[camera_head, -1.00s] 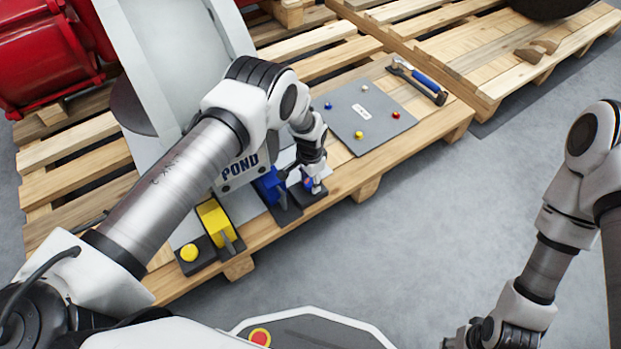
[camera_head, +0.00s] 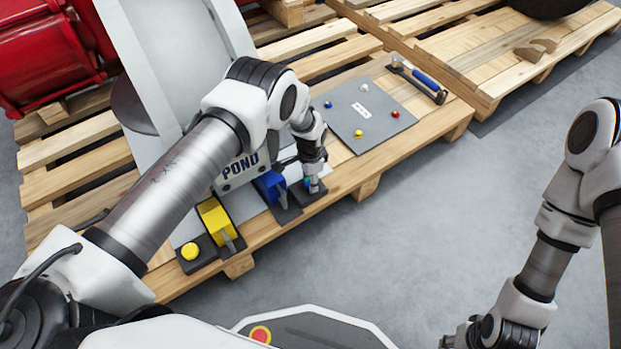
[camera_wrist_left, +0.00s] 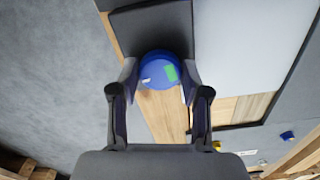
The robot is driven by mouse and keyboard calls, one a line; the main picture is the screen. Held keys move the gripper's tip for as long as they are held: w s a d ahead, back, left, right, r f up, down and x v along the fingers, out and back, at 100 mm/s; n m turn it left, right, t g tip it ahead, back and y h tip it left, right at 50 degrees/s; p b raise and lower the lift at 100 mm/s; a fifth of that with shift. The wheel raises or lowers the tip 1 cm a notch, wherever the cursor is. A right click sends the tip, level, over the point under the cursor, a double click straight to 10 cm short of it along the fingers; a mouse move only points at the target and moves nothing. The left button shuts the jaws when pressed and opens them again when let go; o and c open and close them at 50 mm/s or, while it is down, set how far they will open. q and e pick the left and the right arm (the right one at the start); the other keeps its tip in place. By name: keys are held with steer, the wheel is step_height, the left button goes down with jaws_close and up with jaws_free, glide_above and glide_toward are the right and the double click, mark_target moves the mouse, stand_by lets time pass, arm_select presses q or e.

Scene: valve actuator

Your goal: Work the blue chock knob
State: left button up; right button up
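The blue chock knob (camera_wrist_left: 160,72) is round, with a green and a white mark on top, on a dark base at the pallet's front edge. In the wrist view it sits between the two fingertips of my left gripper (camera_wrist_left: 159,80), which appear to touch its sides. In the head view my left gripper (camera_head: 314,183) points down over the dark base and largely hides the knob. The blue block (camera_head: 269,186) with a grey lever stands just left of it. My right gripper (camera_head: 459,336) hangs low at the right; its fingers are unclear.
A yellow block (camera_head: 214,216) and yellow knob (camera_head: 190,251) stand to the left. A grey panel (camera_head: 374,136) with coloured buttons and a blue-handled tool (camera_head: 420,80) lie to the right on the pallet. The grey floor (camera_head: 430,220) in front is clear.

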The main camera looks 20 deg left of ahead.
arm_select(q)
steer(key=shift+o, duration=1.4)
